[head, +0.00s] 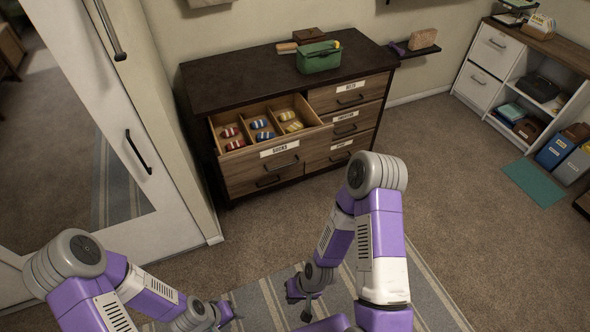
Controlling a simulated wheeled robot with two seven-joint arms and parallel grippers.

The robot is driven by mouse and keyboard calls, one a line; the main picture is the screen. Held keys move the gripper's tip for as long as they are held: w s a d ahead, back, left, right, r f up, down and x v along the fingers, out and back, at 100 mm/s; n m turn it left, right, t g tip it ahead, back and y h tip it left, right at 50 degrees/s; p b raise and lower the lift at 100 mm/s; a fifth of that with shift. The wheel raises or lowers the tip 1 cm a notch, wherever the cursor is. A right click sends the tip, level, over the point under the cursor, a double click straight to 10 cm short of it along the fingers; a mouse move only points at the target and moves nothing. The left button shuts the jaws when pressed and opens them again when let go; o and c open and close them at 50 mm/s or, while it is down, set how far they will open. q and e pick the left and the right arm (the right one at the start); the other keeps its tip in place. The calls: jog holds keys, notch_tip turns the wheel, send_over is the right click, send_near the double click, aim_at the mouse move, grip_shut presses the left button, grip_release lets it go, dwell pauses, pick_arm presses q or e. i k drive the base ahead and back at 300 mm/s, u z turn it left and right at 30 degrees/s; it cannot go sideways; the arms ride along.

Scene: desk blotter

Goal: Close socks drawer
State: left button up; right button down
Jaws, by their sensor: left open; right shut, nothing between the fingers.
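The socks drawer (278,152) is the upper left drawer of a dark-topped wooden dresser (225,85), and it is pulled out. Its front has a bar handle and a label reading SOCKS. Inside, dividers separate red, blue and yellow rolled socks (263,129). My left gripper (232,311) is low at the bottom of the head view, open and well short of the dresser. My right gripper (300,300) is low in front of my body, shut and empty, also away from the drawer. Neither touches the drawer.
The other dresser drawers are closed. Carpet and a striped rug (262,300) lie clear before the dresser.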

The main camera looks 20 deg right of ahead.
aim_at(256, 160)
jog(key=u, duration=0.75)
jog(key=i, duration=1.05)
jog(key=z, duration=0.75)
